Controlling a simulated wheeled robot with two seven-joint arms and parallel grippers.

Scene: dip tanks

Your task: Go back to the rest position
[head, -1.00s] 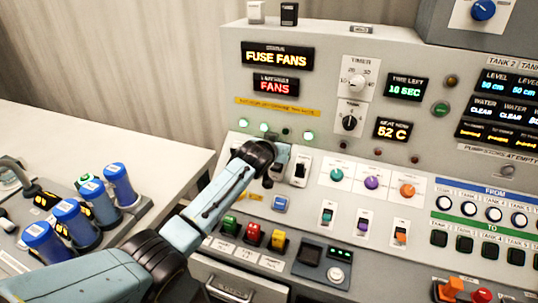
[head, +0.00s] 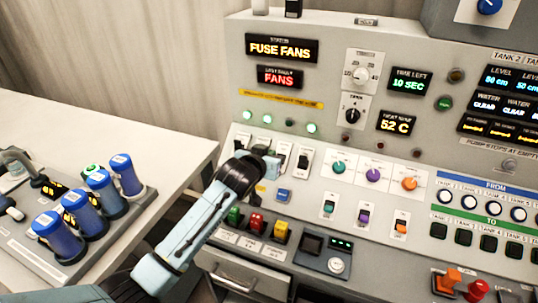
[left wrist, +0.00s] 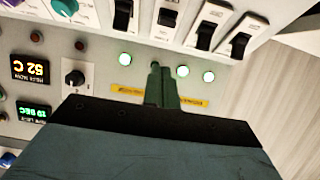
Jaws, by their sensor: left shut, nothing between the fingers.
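My left gripper (head: 262,152) is in front of the sloped control panel (head: 330,140), close to the row of black-and-white rocker switches (head: 303,160). Its fingers are partly hidden by my wrist in the head view. In the left wrist view the gripper's fingers (left wrist: 160,80) are together and hold nothing. They overlap the row of green lamps and the yellow label strip (left wrist: 128,90); I cannot tell the exact gap to the panel. My right gripper is not in view.
Red, green and yellow switches (head: 256,222) and a drawer handle (head: 234,284) lie below my left arm. A side table on the left bears several blue-capped cylinders (head: 125,175). The status display (head: 282,47) reads FUSE FANS.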

